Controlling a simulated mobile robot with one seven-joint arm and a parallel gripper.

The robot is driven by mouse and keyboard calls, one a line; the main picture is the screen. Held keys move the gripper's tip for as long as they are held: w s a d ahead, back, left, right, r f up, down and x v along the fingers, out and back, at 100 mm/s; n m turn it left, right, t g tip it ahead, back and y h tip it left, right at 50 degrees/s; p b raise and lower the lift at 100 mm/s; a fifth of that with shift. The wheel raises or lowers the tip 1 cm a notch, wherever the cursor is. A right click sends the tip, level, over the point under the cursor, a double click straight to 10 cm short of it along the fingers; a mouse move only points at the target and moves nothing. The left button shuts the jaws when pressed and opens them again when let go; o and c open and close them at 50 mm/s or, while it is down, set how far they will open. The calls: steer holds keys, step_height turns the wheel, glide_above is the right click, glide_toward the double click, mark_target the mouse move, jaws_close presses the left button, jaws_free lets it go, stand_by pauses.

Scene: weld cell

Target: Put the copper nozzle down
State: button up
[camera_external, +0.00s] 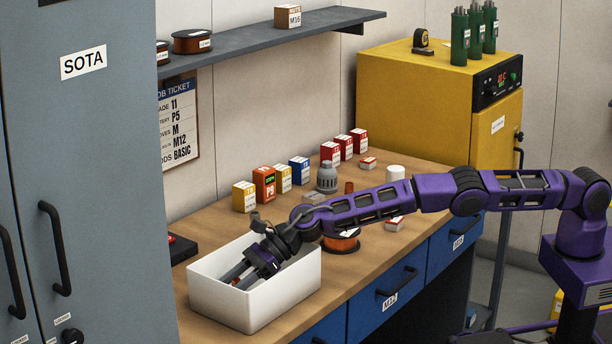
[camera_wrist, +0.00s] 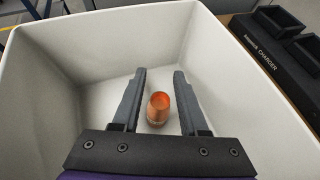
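The copper nozzle (camera_wrist: 158,108) is a small orange-copper cup shape inside the white bin (camera_wrist: 50,80). It appears to stand upright on the bin floor. In the wrist view my gripper (camera_wrist: 160,72) is open, with one finger on each side of the nozzle and a visible gap on both sides. In the external view my gripper (camera_external: 239,280) reaches down into the white bin (camera_external: 222,302) at the front left of the bench. A small reddish spot shows by the fingertips there, and the rest of the nozzle is hidden.
The bin walls surround my gripper closely. A black charger (camera_wrist: 275,45) stands beside the bin. On the bench (camera_external: 400,268) are several small boxes, a grey nozzle-like part (camera_external: 327,178), a white cylinder (camera_external: 396,173) and an orange spool (camera_external: 342,243) under my arm. A grey cabinet (camera_external: 90,190) stands left.

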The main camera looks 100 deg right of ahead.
mark_target(236, 280)
steer(key=shift+o, duration=0.5)
steer(key=shift+r, duration=0.1)
steer(key=shift+r, duration=0.2)
steer(key=shift+s+d+r, duration=0.35)
steer(key=shift+s+d, duration=0.05)
steer(key=shift+d, duration=0.05)
steer(key=shift+s+d+r, duration=0.1)
steer(key=shift+s+r, duration=0.1)
steer(key=shift+s, duration=0.3)
steer(key=shift+s+r, duration=0.15)
steer(key=shift+s, duration=0.3)
steer(key=b+v, duration=0.2)
steer(key=v, duration=0.6)
steer(key=shift+s+d+r, duration=0.2)
steer(key=shift+s, duration=0.1)
